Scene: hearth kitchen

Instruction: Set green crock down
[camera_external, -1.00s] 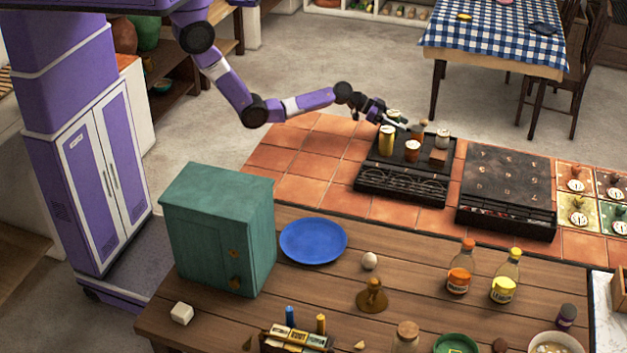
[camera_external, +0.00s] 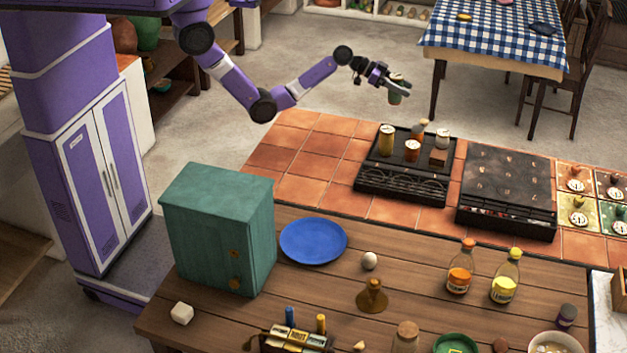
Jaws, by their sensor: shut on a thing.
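My gripper (camera_external: 396,85) is shut on the green crock (camera_external: 396,95), a small dark green pot with a lighter top. It holds the crock in the air above and behind the black rack (camera_external: 372,187) on the tiled counter. The gripper's fingers partly cover the crock. Below it on the rack stand a tall yellowish jar (camera_external: 387,139), an orange pot (camera_external: 412,150), a pale-topped jar (camera_external: 442,138) and a small bottle (camera_external: 419,131).
Bare terracotta tiles (camera_external: 318,160) lie left of the rack. A second black unit (camera_external: 507,190) stands to its right. Dial plates (camera_external: 577,184) are farther right. A green cabinet (camera_external: 215,230) and blue plate (camera_external: 313,241) stand on the wooden table in front.

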